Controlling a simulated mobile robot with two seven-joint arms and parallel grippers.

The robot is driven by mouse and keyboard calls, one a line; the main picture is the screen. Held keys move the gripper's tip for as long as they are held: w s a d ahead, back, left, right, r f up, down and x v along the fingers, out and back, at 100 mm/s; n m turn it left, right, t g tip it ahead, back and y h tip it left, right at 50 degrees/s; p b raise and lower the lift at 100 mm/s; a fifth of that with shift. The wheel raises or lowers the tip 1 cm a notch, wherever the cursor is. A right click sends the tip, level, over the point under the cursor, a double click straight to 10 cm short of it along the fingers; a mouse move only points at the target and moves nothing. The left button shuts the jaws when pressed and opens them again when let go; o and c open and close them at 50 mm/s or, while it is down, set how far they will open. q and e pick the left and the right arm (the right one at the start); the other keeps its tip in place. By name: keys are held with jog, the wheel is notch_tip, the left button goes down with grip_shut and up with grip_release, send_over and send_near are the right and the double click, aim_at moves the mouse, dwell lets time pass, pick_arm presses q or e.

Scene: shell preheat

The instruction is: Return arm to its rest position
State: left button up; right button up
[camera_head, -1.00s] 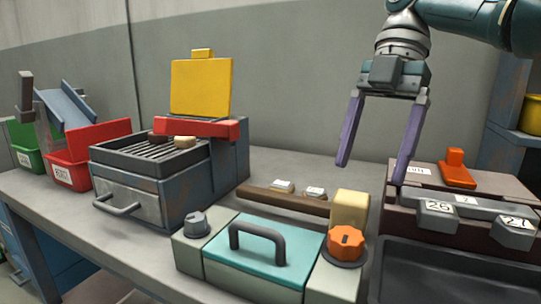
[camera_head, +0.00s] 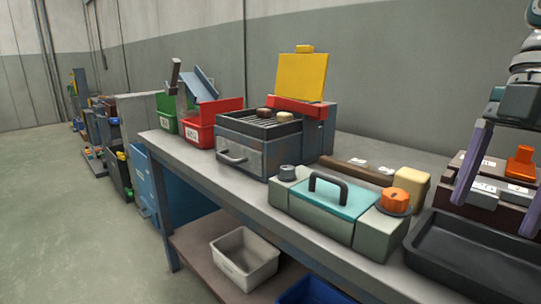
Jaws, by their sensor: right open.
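My right gripper (camera_head: 502,190) is at the right edge of the head view, pointing down with its two purple fingers spread apart and nothing between them. It hangs in front of the dark block with white labels and an orange part (camera_head: 521,163), above or beside the black tray (camera_head: 470,262); I cannot tell whether it touches anything. Part of the hand and most of the arm are cut off by the picture edge. My left gripper is not in view.
The bench (camera_head: 345,143) holds a grill box (camera_head: 243,150) with a raised yellow panel (camera_head: 301,77), red (camera_head: 199,133) and green (camera_head: 166,122) bins, and a teal-lidded case (camera_head: 333,197) with an orange knob (camera_head: 396,200). A white bin (camera_head: 246,268) sits on the lower shelf. Open floor (camera_head: 70,220) lies left.

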jog(key=s+a+f+m+t+h+p, duration=0.1)
jog(key=s+a+f+m+p, duration=0.2)
jog(key=s+a+p, duration=0.15)
jog(key=s+a+f+m+h+p, duration=0.1)
jog(key=s+a+f+m+p, duration=0.15)
jog(key=a+p, duration=0.25)
jog(key=s+a+r+m+t+p, duration=0.2)
jog(key=s+r+m+t+p, duration=0.1)
jog(key=s+r+m+p, duration=0.65)
pick_arm(q)
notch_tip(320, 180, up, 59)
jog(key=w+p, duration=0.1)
jog(key=p, duration=3.7)
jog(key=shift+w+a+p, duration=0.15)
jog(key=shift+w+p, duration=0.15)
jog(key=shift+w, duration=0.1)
pick_arm(e)
jog(key=s+d+r+m, duration=0.1)
jog(key=s+r+m, duration=0.1)
jog(key=r, duration=1.8)
jog(key=s+d+r+m+t+h, duration=0.1)
jog(key=s+r+m, duration=0.1)
jog(key=r, duration=1.8)
jog(key=shift+s+r, duration=0.15)
jog(key=shift+r, duration=0.25)
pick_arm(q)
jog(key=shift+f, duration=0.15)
pick_arm(e)
jog(key=shift+d, duration=0.1)
